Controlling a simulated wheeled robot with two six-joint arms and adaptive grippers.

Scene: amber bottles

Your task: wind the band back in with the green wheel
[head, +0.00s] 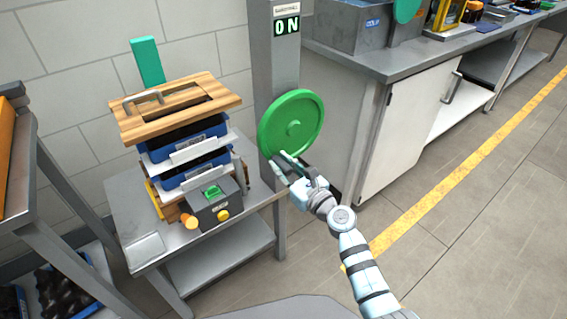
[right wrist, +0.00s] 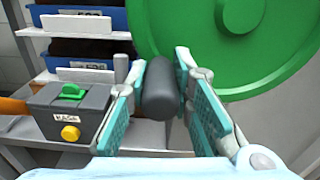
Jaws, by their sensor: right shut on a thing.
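The green wheel (head: 291,123) is a large disc mounted on the front of a grey post. It also fills the upper right of the right wrist view (right wrist: 235,45). A dark grey cylindrical handle (right wrist: 163,90) stands in front of its lower left part, and my right gripper (head: 283,168) is shut on it. The two teal finger pads (right wrist: 165,108) lie on either side of the handle. The gripper is at the wheel's lower edge in the head view. I cannot make out the band in either view. My left gripper is not in view.
The grey post (head: 272,65) carries a lit green ON sign (head: 287,25). Left of it, a table (head: 146,249) holds stacked blue bins, a wooden lidded board (head: 200,100) and a grey box (head: 213,209) with green and yellow knobs. A workbench (head: 400,65) stands right. Floor at right is clear.

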